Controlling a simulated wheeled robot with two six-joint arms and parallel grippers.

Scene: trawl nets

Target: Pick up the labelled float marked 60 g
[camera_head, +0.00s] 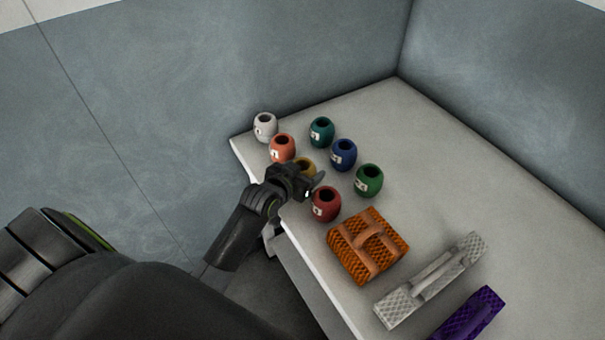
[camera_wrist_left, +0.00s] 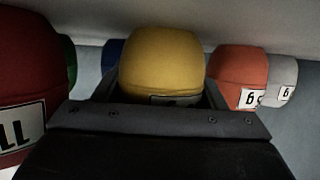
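Several barrel-shaped floats with white labels stand on the table: white (camera_head: 265,128), orange (camera_head: 282,149), yellow (camera_head: 306,166), red (camera_head: 326,204), teal (camera_head: 321,132), blue (camera_head: 343,155) and green (camera_head: 369,181). The label figures are too small to read surely; no 60 g mark can be made out. My left gripper (camera_head: 310,185) is at the yellow float, partly hiding it. In the left wrist view, the yellow float (camera_wrist_left: 163,62) lies between the open fingers, its label mostly hidden. Orange (camera_wrist_left: 237,75) and white (camera_wrist_left: 283,80) are right, red (camera_wrist_left: 28,75) left. My right gripper is out of view.
An orange-brown textured block with a handle (camera_head: 367,247), a light grey one (camera_head: 430,281) and a purple one (camera_head: 469,316) lie nearer the front. Grey walls (camera_head: 200,80) stand behind the table. The table's right side (camera_head: 470,190) is clear.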

